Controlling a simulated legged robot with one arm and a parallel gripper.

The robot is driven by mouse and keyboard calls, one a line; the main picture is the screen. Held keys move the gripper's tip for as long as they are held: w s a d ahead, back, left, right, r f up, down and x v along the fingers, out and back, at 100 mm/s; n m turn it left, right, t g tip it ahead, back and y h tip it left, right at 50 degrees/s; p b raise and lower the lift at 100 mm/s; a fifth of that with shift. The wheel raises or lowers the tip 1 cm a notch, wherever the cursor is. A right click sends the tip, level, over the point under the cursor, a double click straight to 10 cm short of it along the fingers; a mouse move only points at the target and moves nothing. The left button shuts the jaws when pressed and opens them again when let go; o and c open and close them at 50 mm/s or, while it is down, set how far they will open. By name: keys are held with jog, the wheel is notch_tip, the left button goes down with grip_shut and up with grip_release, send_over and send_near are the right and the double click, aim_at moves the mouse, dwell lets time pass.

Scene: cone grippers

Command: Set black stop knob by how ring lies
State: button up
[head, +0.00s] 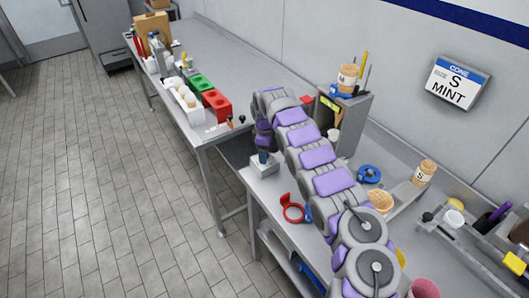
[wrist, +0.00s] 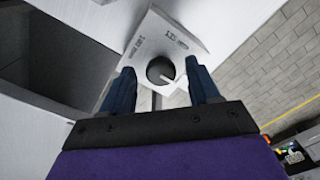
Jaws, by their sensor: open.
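The black stop knob (wrist: 158,69) is round with a white pointer mark at its right side. It sits on a pale plate (wrist: 180,38) with small printing I cannot read. In the wrist view my gripper (wrist: 160,67) is open, its blue fingers on either side of the knob with gaps visible. In the head view my gripper (head: 263,152) points down over a small grey block (head: 264,168) at the bench's left end; the knob is hidden there. A blue ring-shaped piece (head: 369,174) lies farther back.
A sign (head: 458,83) on the wall reads "CONE S MINT". A grey stand (head: 343,118) holds a cone cup (head: 348,78). Another cup (head: 425,173) stands at right. A second table (head: 215,65) carries red, green and white holders. The tiled floor at left is clear.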

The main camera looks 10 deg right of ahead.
jog(key=c, duration=1)
jog(key=shift+c, duration=0.2)
